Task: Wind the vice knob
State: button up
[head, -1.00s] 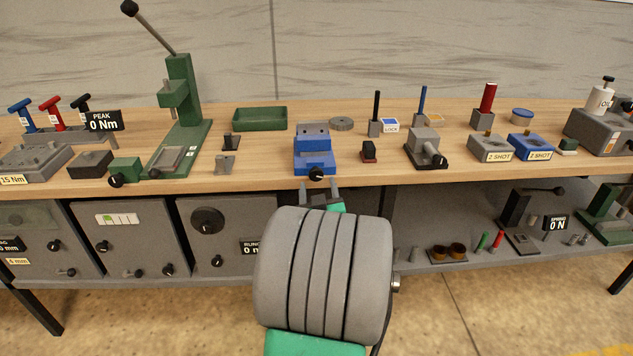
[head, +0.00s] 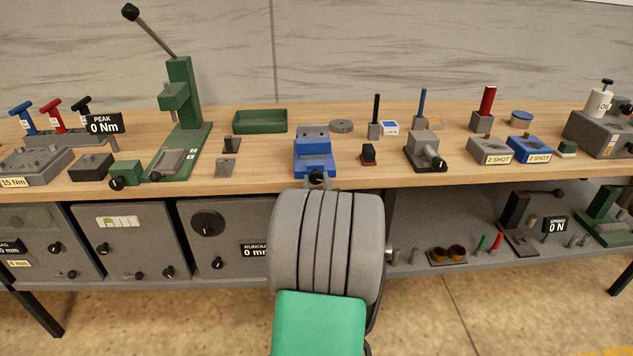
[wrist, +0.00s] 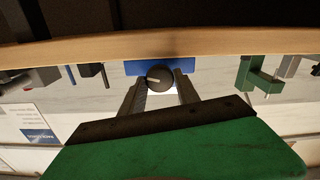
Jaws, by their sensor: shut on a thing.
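The blue vice (head: 314,155) stands at the front edge of the bench, near the middle of the head view. Its round black knob (head: 316,178) faces me and is partly hidden by my gripper in the head view. In the wrist view the knob (wrist: 160,78) is dark with a pale pointer line and sits between the two fingers. My gripper (wrist: 160,82) is shut on the knob, one finger on each side. The vice body (wrist: 150,67) shows as a blue strip behind it. My arm hides the area below the knob in the head view.
A green press (head: 182,115) with its own black knob stands to the left.

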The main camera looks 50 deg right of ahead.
grip_shut()
jog(key=shift+m, duration=0.3)
